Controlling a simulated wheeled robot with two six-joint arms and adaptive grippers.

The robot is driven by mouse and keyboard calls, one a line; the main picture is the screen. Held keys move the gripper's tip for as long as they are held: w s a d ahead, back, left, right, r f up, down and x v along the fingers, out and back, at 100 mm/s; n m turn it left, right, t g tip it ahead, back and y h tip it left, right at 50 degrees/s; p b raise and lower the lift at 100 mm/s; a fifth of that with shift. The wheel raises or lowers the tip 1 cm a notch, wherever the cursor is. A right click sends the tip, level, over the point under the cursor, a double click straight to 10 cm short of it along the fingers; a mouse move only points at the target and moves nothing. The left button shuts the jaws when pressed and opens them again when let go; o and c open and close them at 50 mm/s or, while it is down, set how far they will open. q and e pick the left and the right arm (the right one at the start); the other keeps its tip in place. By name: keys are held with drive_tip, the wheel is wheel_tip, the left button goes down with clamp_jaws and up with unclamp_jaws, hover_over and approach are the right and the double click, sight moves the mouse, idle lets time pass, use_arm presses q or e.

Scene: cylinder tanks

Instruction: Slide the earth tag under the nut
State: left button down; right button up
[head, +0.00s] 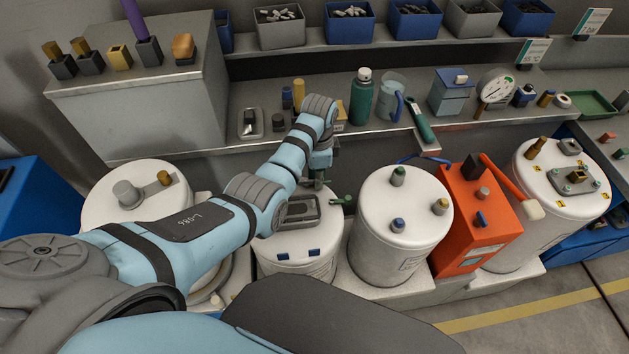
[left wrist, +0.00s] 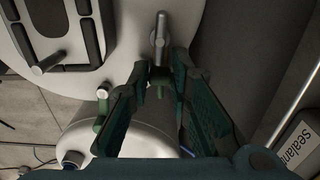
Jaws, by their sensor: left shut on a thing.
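My left gripper (head: 319,180) is at the right edge of the white tank (head: 300,246) in the middle left, pointing down. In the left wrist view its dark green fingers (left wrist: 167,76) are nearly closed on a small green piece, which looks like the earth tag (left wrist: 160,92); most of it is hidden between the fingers. A grey metal stud (left wrist: 160,38) stands on the tank top just beyond the fingertips. The nut cannot be told apart from it. I cannot tell whether the tag touches the stud. My right gripper is not in view.
A dark-framed hatch (head: 300,209) sits on the same tank top. A second white tank (head: 400,250) with several fittings stands close on the right, then an orange box (head: 470,225). The bench behind holds a green bottle (head: 361,97) and other items.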

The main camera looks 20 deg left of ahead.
use_arm(q)
drive_tip(key=c, duration=1.5)
unclamp_jaws()
drive_tip(key=shift+d, duration=0.1)
wheel_tip(320, 180, up, 8)
drive_tip(key=shift+f, duration=0.25)
